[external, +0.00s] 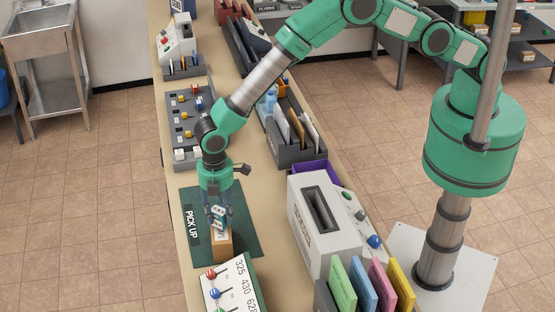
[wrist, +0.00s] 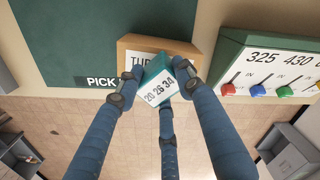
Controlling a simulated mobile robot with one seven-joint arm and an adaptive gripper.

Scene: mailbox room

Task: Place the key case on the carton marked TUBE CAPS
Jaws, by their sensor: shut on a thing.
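My gripper (external: 216,210) is shut on a small teal case with a white face numbered 20 26 34, which I take for the key case; it shows between the fingers in the wrist view (wrist: 158,88). The brown carton (external: 220,246) stands at the front edge of the green PICK UP mat. In the wrist view the carton (wrist: 135,43) shows a white label starting "TU"; the case and fingers hide the rest. The case is tilted and overlaps the carton in both views. I cannot tell whether they touch.
A lever panel (external: 232,284) marked 325, 430, 628 stands close beside the carton. The green mat (external: 245,228) is otherwise clear. A grey slotted box (external: 323,220) and coloured folders (external: 365,285) stand to the right. A peg board (external: 188,118) lies behind.

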